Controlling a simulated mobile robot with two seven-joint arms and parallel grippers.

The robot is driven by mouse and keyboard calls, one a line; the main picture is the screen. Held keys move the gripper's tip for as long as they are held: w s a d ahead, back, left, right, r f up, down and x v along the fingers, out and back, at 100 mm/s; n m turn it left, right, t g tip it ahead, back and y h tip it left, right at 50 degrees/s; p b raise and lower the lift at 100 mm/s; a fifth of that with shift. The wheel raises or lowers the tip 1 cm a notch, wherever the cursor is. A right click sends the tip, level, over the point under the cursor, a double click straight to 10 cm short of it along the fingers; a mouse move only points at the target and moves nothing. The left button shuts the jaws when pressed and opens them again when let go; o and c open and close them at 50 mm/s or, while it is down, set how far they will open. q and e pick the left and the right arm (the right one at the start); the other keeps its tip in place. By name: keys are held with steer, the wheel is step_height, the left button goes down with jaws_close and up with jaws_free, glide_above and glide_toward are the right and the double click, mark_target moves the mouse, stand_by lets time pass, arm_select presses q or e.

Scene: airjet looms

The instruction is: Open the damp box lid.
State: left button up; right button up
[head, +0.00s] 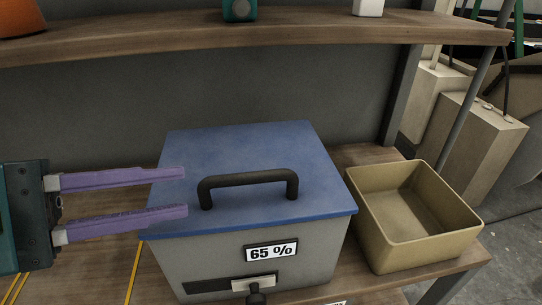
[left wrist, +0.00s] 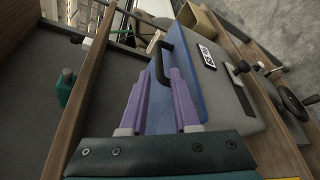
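The damp box (head: 210,258) is grey with a "65 %" label and stands on a wooden bench. Its blue lid (head: 240,150) lies flat and closed on top. A dark bar handle (head: 248,181) stands up from the lid. A dark latch with a knob (head: 255,287) is on the box front. My left gripper (head: 185,192) is open and empty, its two purple fingers pointing right over the lid's left edge, short of the handle. In the left wrist view the fingers (left wrist: 160,75) point toward the handle (left wrist: 164,60). My right gripper is in neither view.
An empty tan bin (head: 415,215) stands right of the box on the bench. A wooden shelf (head: 270,35) runs above and behind, carrying a teal item (head: 240,10) and a white item (head: 369,7). A grey panel backs the bench. A metal post stands at the right.

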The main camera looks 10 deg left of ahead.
mark_target(233, 179)
arm_select(q)
steer(key=shift+w+f, duration=0.1)
steer(key=shift+w, duration=0.15)
steer(key=p+x, duration=0.1)
steer(key=x, duration=0.7)
steer(key=shift+d+p, duration=0.15)
steer(key=shift+p, duration=0.25)
steer(key=shift+w+d, duration=0.4)
steer(key=shift+d, duration=0.05)
jaws_close()
stand_by(0.4)
